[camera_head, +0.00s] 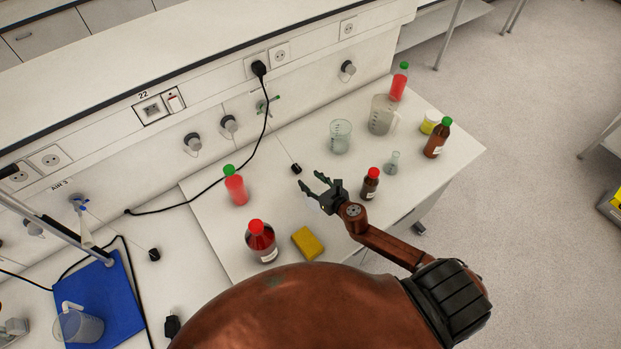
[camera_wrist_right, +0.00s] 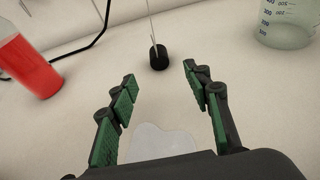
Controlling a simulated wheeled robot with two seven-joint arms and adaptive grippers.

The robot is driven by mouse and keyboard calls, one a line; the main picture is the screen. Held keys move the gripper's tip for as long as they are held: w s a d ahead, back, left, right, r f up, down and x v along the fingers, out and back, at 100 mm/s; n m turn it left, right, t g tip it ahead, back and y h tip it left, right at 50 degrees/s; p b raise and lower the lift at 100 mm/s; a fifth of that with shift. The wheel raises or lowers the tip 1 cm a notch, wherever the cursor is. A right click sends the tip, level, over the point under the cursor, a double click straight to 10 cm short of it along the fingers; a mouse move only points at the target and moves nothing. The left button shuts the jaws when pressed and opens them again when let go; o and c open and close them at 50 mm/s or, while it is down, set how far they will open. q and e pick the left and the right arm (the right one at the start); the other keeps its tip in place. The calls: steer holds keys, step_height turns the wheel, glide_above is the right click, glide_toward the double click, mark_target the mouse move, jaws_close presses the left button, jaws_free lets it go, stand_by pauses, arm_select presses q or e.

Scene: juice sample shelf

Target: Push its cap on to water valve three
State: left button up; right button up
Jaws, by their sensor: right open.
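A small black cap (camera_head: 297,169) rests on the white bench, on a thin line that runs up toward a green-handled valve (camera_head: 268,104) on the wall panel. In the right wrist view the cap (camera_wrist_right: 158,58) stands just beyond the fingertips, between them, with its line rising out of the frame. My right gripper (camera_head: 312,182) is open and empty, low over the bench; it also shows in the wrist view (camera_wrist_right: 160,76). I cannot read which valve is number three. My left gripper is not in view.
A red bottle with green cap (camera_head: 235,187) stands to the left and a beaker (camera_head: 340,137) behind to the right. A small brown bottle (camera_head: 370,184) is close right of my gripper. A yellow sponge (camera_head: 308,243) lies in front. A black cable (camera_head: 266,120) hangs behind.

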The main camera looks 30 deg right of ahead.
mark_target(299, 171)
steer(key=b+x, duration=0.1)
steer(key=x, duration=0.2)
steer(key=shift+w+a+f, duration=0.1)
steer(key=shift+w+a, duration=0.1)
steer(key=b+x, duration=0.1)
steer(key=x, duration=0.2)
steer(key=shift+w+f, duration=0.1)
steer(key=shift+w, duration=0.25)
steer(key=shift+w+f+b, duration=0.15)
steer(key=shift+w+b, duration=0.15)
steer(key=shift+w, duration=0.05)
steer(key=shift+c, duration=1.1)
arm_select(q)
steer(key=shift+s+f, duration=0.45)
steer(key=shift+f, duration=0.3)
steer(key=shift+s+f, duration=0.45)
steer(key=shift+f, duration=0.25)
arm_select(e)
jaws_close()
